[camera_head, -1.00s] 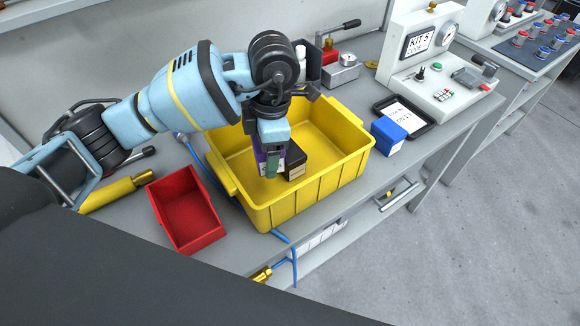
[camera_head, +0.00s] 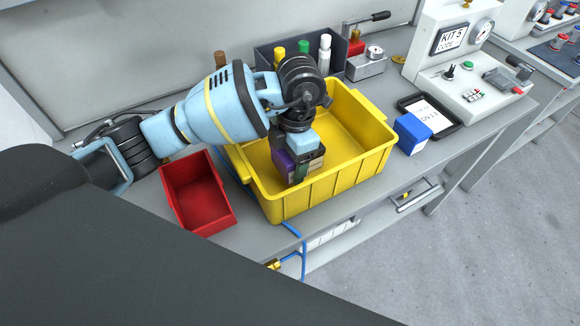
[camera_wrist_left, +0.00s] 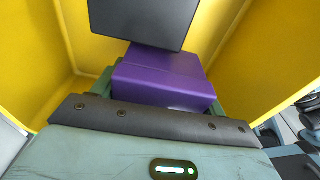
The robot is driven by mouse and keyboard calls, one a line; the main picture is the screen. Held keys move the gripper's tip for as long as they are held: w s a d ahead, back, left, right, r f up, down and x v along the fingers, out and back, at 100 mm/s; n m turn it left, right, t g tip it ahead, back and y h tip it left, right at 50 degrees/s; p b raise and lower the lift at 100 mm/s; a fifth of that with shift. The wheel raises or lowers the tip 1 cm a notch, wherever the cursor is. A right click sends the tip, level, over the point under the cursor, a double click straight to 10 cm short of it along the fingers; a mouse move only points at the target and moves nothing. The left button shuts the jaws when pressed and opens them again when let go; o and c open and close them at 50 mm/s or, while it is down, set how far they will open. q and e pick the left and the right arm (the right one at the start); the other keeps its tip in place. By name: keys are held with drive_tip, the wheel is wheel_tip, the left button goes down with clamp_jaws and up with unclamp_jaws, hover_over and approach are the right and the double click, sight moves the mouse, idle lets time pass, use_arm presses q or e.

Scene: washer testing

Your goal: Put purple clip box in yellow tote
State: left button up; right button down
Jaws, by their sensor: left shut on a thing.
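The yellow tote (camera_head: 345,180) stands on the workbench. My left gripper (camera_head: 300,172) reaches down into it and is shut on the purple clip box (camera_head: 284,166). In the left wrist view the purple box (camera_wrist_left: 165,80) sits right at the gripper, with yellow tote walls (camera_wrist_left: 270,60) around it. Whether the purple box touches the tote floor is hidden. My right gripper is not in view.
A red bin (camera_head: 197,195) stands left of the tote. A blue box (camera_head: 412,133) and a black tray with a paper (camera_head: 432,115) lie to its right. A grey bin with bottles (camera_head: 335,55) is behind. The tote's right part is empty.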

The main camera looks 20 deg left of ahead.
use_arm(q)
drive_tip(key=shift+f, duration=1.85)
drive_tip(key=shift+f, duration=0.15)
drive_tip(key=o, duration=1)
drive_tip(key=r, duration=0.8)
drive_tip(key=w+d+r+p, duration=0.1)
drive_tip(key=r, duration=0.3)
drive_tip(key=shift+r, duration=0.1)
